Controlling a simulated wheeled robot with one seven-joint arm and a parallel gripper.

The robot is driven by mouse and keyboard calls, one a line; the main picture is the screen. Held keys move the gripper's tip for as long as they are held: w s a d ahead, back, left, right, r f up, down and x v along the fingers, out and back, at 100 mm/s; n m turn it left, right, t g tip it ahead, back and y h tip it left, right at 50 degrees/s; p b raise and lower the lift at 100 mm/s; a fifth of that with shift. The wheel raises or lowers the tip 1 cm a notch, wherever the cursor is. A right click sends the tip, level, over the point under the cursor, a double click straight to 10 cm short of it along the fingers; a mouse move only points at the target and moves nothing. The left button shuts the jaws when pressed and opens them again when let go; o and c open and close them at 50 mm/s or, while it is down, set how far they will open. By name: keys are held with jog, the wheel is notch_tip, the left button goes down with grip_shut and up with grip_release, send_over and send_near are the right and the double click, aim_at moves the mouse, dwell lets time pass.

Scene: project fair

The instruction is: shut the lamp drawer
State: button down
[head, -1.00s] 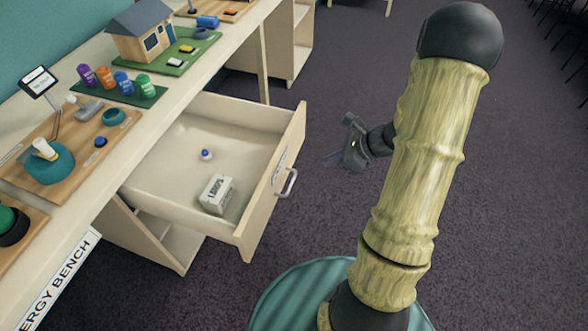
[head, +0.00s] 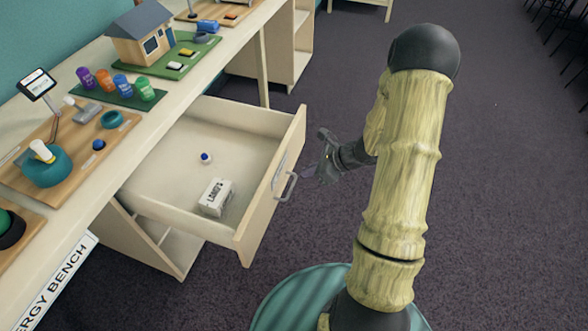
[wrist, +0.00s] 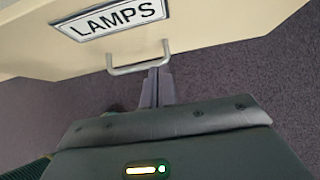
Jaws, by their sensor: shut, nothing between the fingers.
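The lamp drawer (head: 258,205) stands pulled out of the bench, its front panel facing my arm. In the wrist view its front (wrist: 210,22) bears a LAMPS label (wrist: 112,18) and a grey bar handle (wrist: 138,58). The handle also shows in the head view (head: 287,187). Inside the drawer lie a white lamps box (head: 215,197) and a small blue and white piece (head: 205,157). My gripper (head: 308,172) is shut and empty, just outside the drawer front. In the wrist view its fingertips (wrist: 157,72) point at the handle and look very close; I cannot tell if they touch.
The bench top (head: 190,88) holds a lamp board (head: 75,150), a green mat with coloured cylinders (head: 120,95) and a model house (head: 143,35). An ENERGY BENCH sign (head: 55,285) hangs on its front edge. Dark carpet (head: 480,200) is clear at right.

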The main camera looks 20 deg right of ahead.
aim_at(285, 171)
jog(key=w+a, duration=0.1)
jog(key=a, duration=0.1)
jog(key=w+a, duration=0.2)
jog(key=shift+f, duration=0.4)
